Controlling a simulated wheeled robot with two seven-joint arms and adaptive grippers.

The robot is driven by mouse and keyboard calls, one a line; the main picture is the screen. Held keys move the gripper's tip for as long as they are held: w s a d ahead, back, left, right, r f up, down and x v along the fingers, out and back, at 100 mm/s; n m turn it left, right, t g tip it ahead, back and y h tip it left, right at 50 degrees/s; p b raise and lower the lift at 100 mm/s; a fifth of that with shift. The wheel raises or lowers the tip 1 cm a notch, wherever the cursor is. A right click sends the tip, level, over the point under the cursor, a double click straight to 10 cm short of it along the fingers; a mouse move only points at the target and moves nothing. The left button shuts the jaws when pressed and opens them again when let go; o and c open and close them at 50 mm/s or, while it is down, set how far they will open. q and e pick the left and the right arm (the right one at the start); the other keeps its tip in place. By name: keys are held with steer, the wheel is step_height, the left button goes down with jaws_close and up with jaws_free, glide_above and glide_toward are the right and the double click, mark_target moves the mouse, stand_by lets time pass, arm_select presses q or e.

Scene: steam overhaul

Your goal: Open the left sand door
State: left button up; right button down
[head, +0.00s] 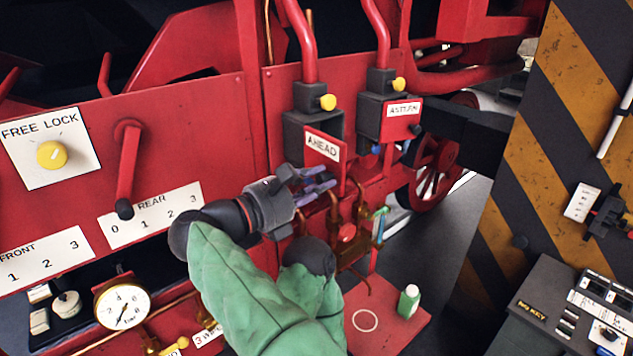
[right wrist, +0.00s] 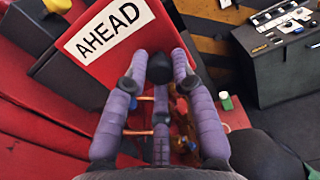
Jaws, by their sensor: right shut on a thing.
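The red door plate marked AHEAD (head: 322,143) is on the left of two dark boxes under the red pipes. It fills the upper left of the right wrist view (right wrist: 135,48). A black knob (right wrist: 160,68) sits at its lower edge. My right gripper (head: 318,186) is below the plate, with its purple fingers (right wrist: 160,110) shut around the knob. The fingers hide the knob in the head view. A second plate, marked ASTERN (head: 401,112), is on the right box with its own black knob. My left gripper is not in view.
Copper pipes and valves (head: 345,230) are just below my right gripper. A green bottle (head: 409,301) stands on a red board to the lower right. A striped pillar (head: 540,150) and a dark cabinet (head: 560,290) bound the right side. A red lever (head: 128,165) is at left.

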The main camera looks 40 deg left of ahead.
steer(key=c, duration=1)
jaws_free()
steer(key=shift+w, duration=0.1)
steer(key=v, duration=1.2)
